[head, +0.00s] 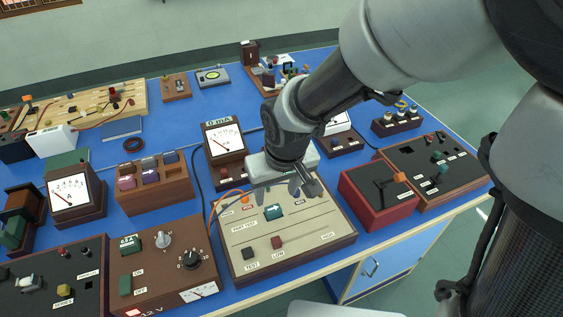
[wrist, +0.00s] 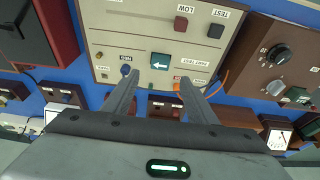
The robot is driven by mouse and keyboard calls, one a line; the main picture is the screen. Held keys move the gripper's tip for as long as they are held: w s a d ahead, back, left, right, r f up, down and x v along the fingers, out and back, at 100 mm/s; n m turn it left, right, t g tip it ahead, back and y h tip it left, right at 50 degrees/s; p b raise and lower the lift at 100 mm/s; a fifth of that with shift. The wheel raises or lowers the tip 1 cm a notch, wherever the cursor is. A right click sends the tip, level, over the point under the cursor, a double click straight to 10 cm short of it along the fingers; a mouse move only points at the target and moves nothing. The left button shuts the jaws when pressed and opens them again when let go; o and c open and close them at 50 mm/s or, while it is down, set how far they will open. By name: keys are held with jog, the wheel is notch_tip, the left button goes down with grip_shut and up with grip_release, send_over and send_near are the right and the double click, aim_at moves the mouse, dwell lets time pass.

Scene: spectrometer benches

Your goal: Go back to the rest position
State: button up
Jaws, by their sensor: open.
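My gripper (head: 300,188) is over the cream-topped test panel (head: 240,235) at the bench's middle, and its body hides the panel's back part. In the wrist view, my gripper (wrist: 158,80) shows two fingers spread apart with nothing between them. The panel's green switch with an arrow (wrist: 160,61) shows just beyond the gap between the fingers. I cannot tell how far above the panel the fingertips are.
A red box (head: 378,195) stands right of the panel, and a brown power unit (head: 162,265) stands left. A 0 mA meter (head: 225,143) stands behind. Orange wire (head: 222,205) curls at the panel's left edge. Bare blue bench top (head: 205,105) shows farther back.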

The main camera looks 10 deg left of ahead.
jog(key=p+v, duration=0.1)
jog(key=v, duration=0.8)
jog(key=shift+r, duration=0.25)
jog(key=shift+d, duration=0.1)
jog(key=s+d+r+m+t+p, duration=0.1)
jog(key=s+d+r+m+p, duration=0.2)
jog(key=d+r, duration=0.6)
jog(key=s+d+r+m+t+h+p, duration=0.1)
jog(key=s+d+r+m+p, duration=0.2)
jog(key=d+r+p, duration=0.3)
jog(key=s+d+r, duration=0.1)
jog(key=d+r, duration=0.3)
jog(key=d, duration=0.2)
jog(key=shift+s+t+h+p, duration=0.3)
jog(key=shift+s+t, duration=0.05)
jog(key=shift+t, duration=0.05)
